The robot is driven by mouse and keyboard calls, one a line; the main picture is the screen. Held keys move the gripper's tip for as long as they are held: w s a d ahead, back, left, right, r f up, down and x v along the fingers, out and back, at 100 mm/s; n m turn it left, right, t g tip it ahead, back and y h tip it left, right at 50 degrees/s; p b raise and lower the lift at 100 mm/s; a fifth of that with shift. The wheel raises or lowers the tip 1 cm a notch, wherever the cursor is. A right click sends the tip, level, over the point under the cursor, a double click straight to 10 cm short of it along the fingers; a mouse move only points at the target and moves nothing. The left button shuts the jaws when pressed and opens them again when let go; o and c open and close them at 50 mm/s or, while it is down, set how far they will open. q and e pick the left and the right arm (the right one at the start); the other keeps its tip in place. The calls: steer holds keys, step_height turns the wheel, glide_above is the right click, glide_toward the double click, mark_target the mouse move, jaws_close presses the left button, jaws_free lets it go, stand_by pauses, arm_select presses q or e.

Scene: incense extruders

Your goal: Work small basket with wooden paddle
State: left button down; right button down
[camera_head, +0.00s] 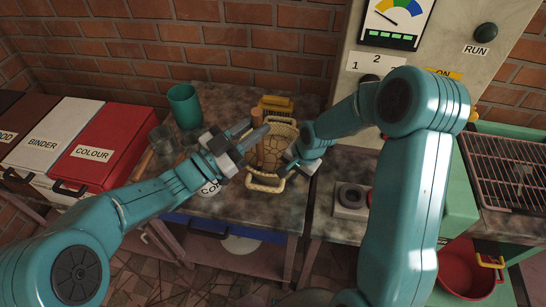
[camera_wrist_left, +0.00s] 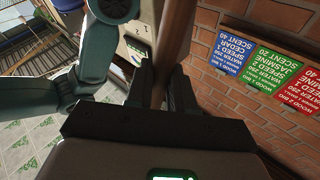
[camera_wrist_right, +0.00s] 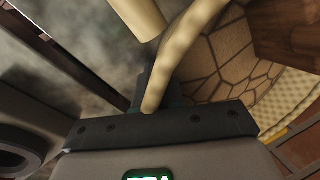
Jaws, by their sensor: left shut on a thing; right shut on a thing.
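The small basket (camera_head: 262,186) is pale and woven, and stands on the dark worktop in the head view. Brown, cracked material lies inside it, also in the right wrist view (camera_wrist_right: 225,55). My left gripper (camera_head: 252,134) is shut on the shaft of the wooden paddle (camera_head: 257,117); the shaft runs between its fingers in the left wrist view (camera_wrist_left: 172,45). The paddle stands nearly upright, its lower end (camera_wrist_right: 287,30) in the basket; how deep is unclear.
A teal cup (camera_head: 185,106) and grey containers stand left of the basket. A red COLOUR box (camera_head: 102,150) and white BINDER box (camera_head: 45,133) are farther left. A yellow object (camera_head: 277,103) is behind the basket. A grey ringed block (camera_head: 350,201) and tall machine are right.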

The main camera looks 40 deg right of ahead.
steer(key=shift+f, duration=0.1)
arm_select(q)
steer(key=d, duration=0.7)
steer(key=shift+s+d+f, duration=0.25)
steer(key=shift+s, duration=0.05)
arm_select(e)
steer(key=shift+f, duration=0.1)
stand_by(0.3)
steer(key=shift+s+a, duration=0.1)
arm_select(q)
steer(key=w+a+r, duration=0.1)
steer(key=a+r, duration=0.3)
steer(key=r, duration=0.9)
steer(key=shift+w+r, duration=0.15)
steer(key=shift+w, duration=0.15)
